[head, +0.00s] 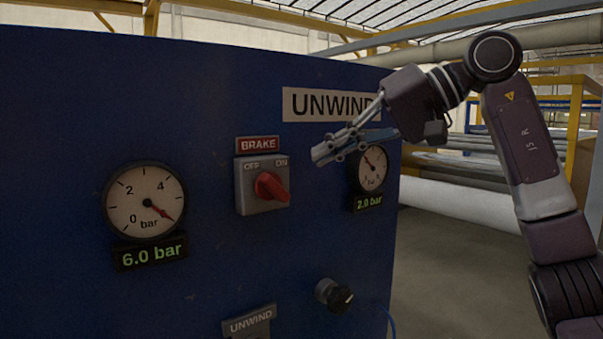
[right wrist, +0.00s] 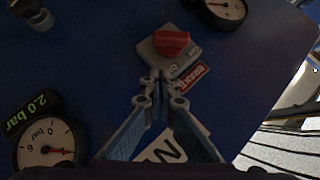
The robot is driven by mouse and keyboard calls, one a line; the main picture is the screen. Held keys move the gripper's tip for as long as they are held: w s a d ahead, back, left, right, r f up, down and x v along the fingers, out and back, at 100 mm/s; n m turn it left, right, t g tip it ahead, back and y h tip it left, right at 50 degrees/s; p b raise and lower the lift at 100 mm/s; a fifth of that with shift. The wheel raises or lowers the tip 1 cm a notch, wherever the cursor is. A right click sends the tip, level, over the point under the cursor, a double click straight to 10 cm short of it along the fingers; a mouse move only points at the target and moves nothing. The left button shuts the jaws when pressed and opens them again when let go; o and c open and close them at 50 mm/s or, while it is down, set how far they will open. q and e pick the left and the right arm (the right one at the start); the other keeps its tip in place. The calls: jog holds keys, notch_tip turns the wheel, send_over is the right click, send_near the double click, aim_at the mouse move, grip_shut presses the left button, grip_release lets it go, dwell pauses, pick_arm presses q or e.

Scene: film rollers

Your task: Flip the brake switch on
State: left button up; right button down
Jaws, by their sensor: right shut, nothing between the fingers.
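The brake switch is a red handle (head: 271,187) on a grey plate (head: 247,198) marked OFF at upper left and ON at upper right. The handle slants from upper left to lower right. A red BRAKE label (head: 258,145) is above it. The handle also shows in the right wrist view (right wrist: 172,43), beyond the fingertips. My right gripper (head: 320,155) is shut and empty, up and to the right of the switch. In its wrist view, its fingertips (right wrist: 161,79) overlap the plate's near edge; I cannot tell whether they touch. My left gripper is not in view.
The blue panel carries a large gauge (head: 145,202) left of the switch and a small gauge (head: 371,168) behind my right gripper. A black knob (head: 334,294) sticks out at lower right. The panel face around the switch is clear.

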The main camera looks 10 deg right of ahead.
aim_at(274, 188)
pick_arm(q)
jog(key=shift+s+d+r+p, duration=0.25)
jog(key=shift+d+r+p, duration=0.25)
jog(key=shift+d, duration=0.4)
pick_arm(e)
jog(key=a+f, duration=0.4)
jog(key=shift+a, duration=0.1)
pick_arm(q)
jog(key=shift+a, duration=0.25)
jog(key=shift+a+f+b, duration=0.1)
jog(key=shift+b, duration=0.2)
pick_arm(e)
jog(key=shift+f, duration=0.1)
